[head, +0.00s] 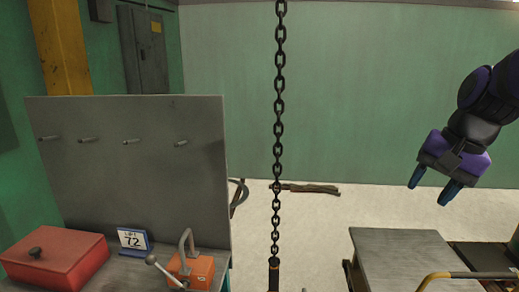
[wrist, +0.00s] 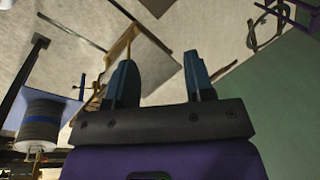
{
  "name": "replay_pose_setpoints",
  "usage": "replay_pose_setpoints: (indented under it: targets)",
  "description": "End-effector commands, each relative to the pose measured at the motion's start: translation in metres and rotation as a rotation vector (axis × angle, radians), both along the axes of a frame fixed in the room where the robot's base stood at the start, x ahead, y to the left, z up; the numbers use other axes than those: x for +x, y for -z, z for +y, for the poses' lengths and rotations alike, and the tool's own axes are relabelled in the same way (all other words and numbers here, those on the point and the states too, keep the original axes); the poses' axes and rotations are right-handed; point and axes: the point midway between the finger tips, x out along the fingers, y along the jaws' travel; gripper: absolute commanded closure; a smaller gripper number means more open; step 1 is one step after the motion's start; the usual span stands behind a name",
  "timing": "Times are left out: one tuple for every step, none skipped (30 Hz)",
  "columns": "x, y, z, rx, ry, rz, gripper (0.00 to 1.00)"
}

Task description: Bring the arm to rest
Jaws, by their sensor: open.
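My gripper (head: 432,186) is at the upper right of the head view, raised in the air above the grey table on the right. It has a purple and black body and two blue fingers. The fingers point down and are spread apart with nothing between them. In the wrist view the two fingers (wrist: 160,82) also stand apart and empty. My arm comes in from the right edge of the head view.
A chain (head: 279,90) hangs mid-view, left of my gripper. A grey table (head: 400,255) stands below it.

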Motion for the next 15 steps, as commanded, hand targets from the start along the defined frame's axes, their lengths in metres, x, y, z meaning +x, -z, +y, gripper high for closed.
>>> replay_pose_setpoints:
  targets:
    - [-0.013,-0.007,0.005,-0.038,-0.055,-0.034,0.52]
    - [-0.020,-0.010,0.007,-0.060,-0.086,-0.052,0.52]
    - [-0.030,-0.013,0.009,-0.090,-0.129,-0.075,0.52]
    - [-0.036,-0.016,0.010,-0.112,-0.159,-0.093,0.52]
    - [-0.043,-0.018,0.011,-0.134,-0.191,-0.111,0.52]
    - [-0.052,-0.021,0.012,-0.164,-0.231,-0.134,0.52]
    - [-0.059,-0.023,0.013,-0.185,-0.263,-0.152,0.52]
    - [-0.066,-0.025,0.014,-0.207,-0.292,-0.170,0.52]
    - [-0.074,-0.027,0.014,-0.236,-0.333,-0.193,0.52]
    - [-0.080,-0.028,0.014,-0.255,-0.361,-0.210,0.52]
    - [-0.087,-0.029,0.014,-0.275,-0.389,-0.227,0.52]
    - [-0.094,-0.030,0.014,-0.298,-0.423,-0.247,0.52]
    - [-0.099,-0.031,0.014,-0.316,-0.446,-0.261,0.52]
    - [-0.103,-0.032,0.014,-0.331,-0.468,-0.274,0.52]
    - [-0.109,-0.032,0.013,-0.349,-0.495,-0.289,0.52]
